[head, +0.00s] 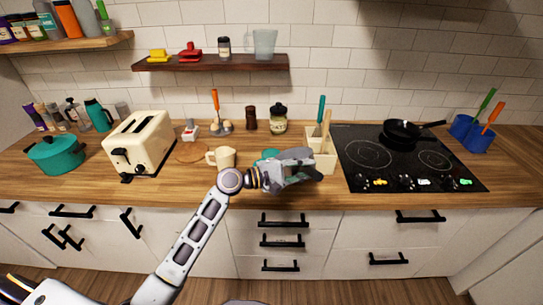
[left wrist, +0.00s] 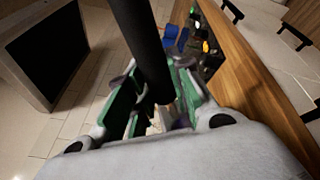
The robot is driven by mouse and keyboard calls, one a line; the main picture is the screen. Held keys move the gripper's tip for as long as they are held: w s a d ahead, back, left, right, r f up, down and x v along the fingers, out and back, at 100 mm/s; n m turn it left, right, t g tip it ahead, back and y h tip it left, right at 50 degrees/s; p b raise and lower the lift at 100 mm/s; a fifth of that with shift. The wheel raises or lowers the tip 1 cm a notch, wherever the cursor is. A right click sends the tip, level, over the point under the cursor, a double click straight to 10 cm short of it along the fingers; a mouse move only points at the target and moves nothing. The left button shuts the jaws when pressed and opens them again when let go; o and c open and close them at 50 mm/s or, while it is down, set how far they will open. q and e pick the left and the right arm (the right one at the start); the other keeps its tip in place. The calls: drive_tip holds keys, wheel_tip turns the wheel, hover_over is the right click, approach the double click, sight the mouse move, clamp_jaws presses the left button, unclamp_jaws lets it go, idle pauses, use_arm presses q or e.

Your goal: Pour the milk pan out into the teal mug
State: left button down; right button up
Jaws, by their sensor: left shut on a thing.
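My left gripper (head: 298,168) is above the front of the counter, left of the stove. In the left wrist view its green-padded fingers (left wrist: 150,112) are shut on a thick black bar (left wrist: 146,50), which looks like the milk pan's handle. I cannot make out the pan's bowl or its contents apart from the grey gripper in the head view. The teal mug (head: 267,155) shows just left of and behind the gripper, mostly hidden by it. I cannot tell whether gripper or pan touches it. My right gripper is not in view.
A cream mug (head: 222,157) stands left of the teal mug. A utensil holder (head: 322,160) is close behind and right of my gripper. A black frying pan (head: 402,133) sits on the stove (head: 362,177). The toaster (head: 138,144) and teal pot (head: 55,155) are at left.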

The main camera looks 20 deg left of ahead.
use_arm(q)
drive_tip(key=shift+s+d+f+m, duration=0.4)
drive_tip(key=shift+d+f, duration=0.2)
drive_tip(key=shift+f, duration=0.15)
drive_tip(key=s+d+f+m+y+p, duration=0.1)
drive_tip(key=d+f+m+y, duration=0.1)
drive_tip(key=f, duration=0.3)
drive_tip(key=shift+s+d+f+m, duration=0.4)
drive_tip(key=shift+d+m, duration=0.1)
drive_tip(key=shift+d, duration=0.4)
idle(0.5)
